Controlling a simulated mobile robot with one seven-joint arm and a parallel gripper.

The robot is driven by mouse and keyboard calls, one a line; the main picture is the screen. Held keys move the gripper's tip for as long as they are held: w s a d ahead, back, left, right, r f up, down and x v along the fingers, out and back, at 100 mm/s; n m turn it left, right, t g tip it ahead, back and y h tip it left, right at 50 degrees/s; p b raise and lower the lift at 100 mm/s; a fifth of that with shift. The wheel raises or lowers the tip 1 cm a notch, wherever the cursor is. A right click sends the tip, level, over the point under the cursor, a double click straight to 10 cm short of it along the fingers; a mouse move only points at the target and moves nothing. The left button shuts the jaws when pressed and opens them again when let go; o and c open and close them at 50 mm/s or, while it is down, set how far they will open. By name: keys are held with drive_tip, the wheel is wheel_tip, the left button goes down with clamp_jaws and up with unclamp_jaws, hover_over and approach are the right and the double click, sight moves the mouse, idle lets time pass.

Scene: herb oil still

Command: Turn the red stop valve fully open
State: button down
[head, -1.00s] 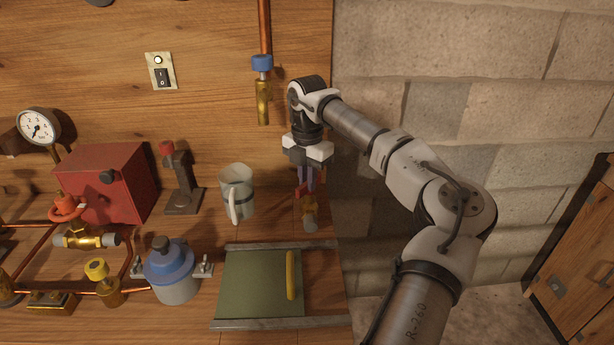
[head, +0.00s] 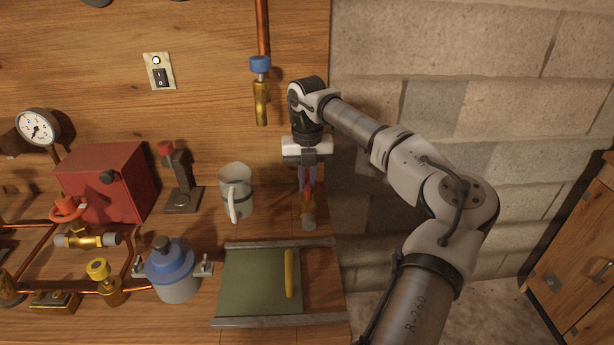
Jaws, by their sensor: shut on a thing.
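Another valve with an orange-red wheel (head: 68,209) stands at the far left, well away from my gripper.
A grey mug (head: 235,192) stands just left of my gripper. A green panel with a yellow handle (head: 290,274) lies in front. A blue-topped brass valve (head: 261,88) hangs on the wall behind. A red box (head: 105,184) and blue-lidded jar (head: 172,268) stand left.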

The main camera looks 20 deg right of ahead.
sight(307, 181)
drive_tip(key=shift+r+n, duration=0.1)
drive_tip(key=shift+n, duration=0.2)
drive_tip(key=c, duration=1.5)
unclamp_jaws()
drive_tip(key=shift+o, duration=0.2)
wheel_tip(307, 181, up, 14)
drive_tip(key=b, duration=0.1)
drive_tip(key=shift+b, duration=0.3)
